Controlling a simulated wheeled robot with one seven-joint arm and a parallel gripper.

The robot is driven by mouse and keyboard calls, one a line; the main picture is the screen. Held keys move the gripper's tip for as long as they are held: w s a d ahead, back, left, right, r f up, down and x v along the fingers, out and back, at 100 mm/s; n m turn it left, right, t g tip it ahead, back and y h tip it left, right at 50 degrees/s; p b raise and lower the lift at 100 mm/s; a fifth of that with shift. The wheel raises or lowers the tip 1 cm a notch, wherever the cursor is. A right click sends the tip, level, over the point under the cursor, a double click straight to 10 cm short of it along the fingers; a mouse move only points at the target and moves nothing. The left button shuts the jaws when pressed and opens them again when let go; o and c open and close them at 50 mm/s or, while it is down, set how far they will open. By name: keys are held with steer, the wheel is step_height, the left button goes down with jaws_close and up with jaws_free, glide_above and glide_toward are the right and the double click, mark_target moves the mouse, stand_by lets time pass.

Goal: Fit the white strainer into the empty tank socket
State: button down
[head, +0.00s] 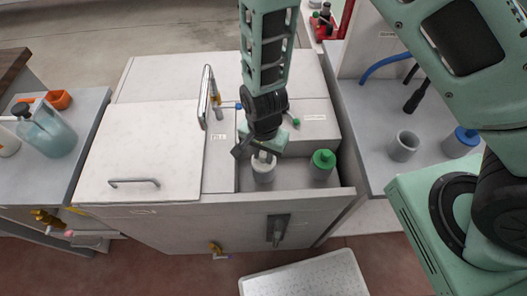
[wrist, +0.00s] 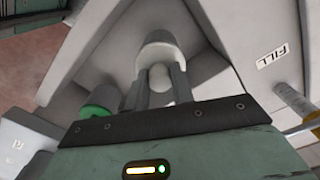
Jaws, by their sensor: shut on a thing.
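The white strainer (head: 263,159) is in the open tank bay (head: 292,178), at the top of a grey cylinder (head: 264,176). My gripper (head: 262,151) points down over it, shut on its knob. In the wrist view my fingers (wrist: 160,85) stand on both sides of the round white knob (wrist: 158,76), with the white cap and grey cylinder (wrist: 156,38) beyond. I cannot tell whether the strainer is fully seated; the socket's inside is hidden. A green-capped strainer (head: 323,159) stands to its right in the same bay and shows partly in the wrist view (wrist: 92,112).
On the right shelf (head: 375,125) stand an empty grey cup (head: 404,146) and a blue-capped piece (head: 461,142). The tank's front wall (head: 300,198) borders the bay. A white lid with a handle (head: 134,183) is at left, with a pipe (head: 206,95) beside the bay.

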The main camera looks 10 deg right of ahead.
steer(key=shift+f, duration=0.35)
steer(key=c, duration=1.1)
jaws_free()
step_height(320, 180, up, 18)
steer(key=shift+f+b, duration=0.25)
steer(key=shift+b, duration=0.05)
steer(key=s+d+r+n, duration=0.1)
steer(key=s+r+n, duration=0.2)
steer(key=s+n, duration=0.1)
steer(key=s+d+r+n, duration=0.2)
steer(key=s+r+n, duration=0.1)
steer(key=s+n, duration=0.2)
steer(key=s+d+r+n, duration=0.1)
steer(key=s+r+n, duration=0.2)
steer(key=s+n, duration=0.2)
steer(key=shift+d+r+n+y, duration=0.25)
steer(key=shift+n+y, duration=0.05)
steer(key=shift+n, duration=0.5)
